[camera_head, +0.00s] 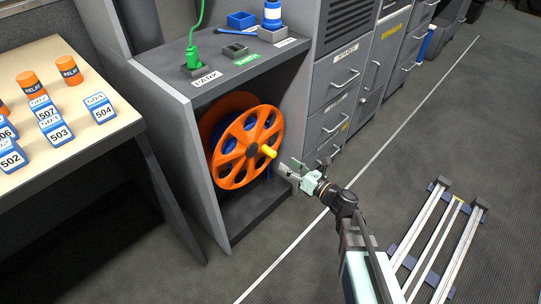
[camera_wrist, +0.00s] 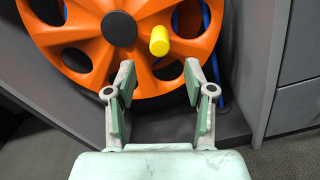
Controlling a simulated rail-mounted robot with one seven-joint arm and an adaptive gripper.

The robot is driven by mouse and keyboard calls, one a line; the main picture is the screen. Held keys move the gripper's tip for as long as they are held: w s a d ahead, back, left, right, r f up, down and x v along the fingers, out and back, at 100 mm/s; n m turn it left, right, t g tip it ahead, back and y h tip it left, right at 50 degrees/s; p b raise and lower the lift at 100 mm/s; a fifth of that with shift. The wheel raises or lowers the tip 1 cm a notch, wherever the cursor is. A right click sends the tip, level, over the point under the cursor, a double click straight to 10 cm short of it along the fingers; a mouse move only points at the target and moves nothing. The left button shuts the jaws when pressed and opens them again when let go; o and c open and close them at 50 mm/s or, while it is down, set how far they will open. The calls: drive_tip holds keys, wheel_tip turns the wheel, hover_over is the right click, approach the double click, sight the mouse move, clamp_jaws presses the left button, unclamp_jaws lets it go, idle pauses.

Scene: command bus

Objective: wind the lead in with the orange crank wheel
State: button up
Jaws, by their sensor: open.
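The orange crank wheel (camera_head: 244,148) stands upright in the open bay of the grey cabinet, with a yellow handle (camera_head: 267,151) sticking out from its right side. Blue lead (camera_head: 268,172) shows behind the wheel. In the wrist view the wheel (camera_wrist: 88,54) fills the top, with its dark hub (camera_wrist: 119,28) and the yellow handle (camera_wrist: 159,41) above the fingers. My gripper (camera_head: 290,170) is open and empty, just right of and slightly below the handle in the head view. In the wrist view the fingertips (camera_wrist: 160,80) straddle empty space below the handle, apart from it.
A green lead (camera_head: 194,57) rises from a plug on the cabinet top, beside a dark socket block (camera_head: 234,50). Drawers (camera_head: 335,103) with handles stand right of the bay. A table (camera_head: 75,108) with numbered blocks is at left. Rails (camera_head: 436,235) lie on the floor at right.

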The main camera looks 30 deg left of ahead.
sight(275, 155)
drive_tip(key=b+x, duration=0.2)
drive_tip(key=x, duration=0.7)
drive_tip(key=shift+w+a, duration=0.1)
drive_tip(key=shift+a, duration=0.1)
clamp_jaws()
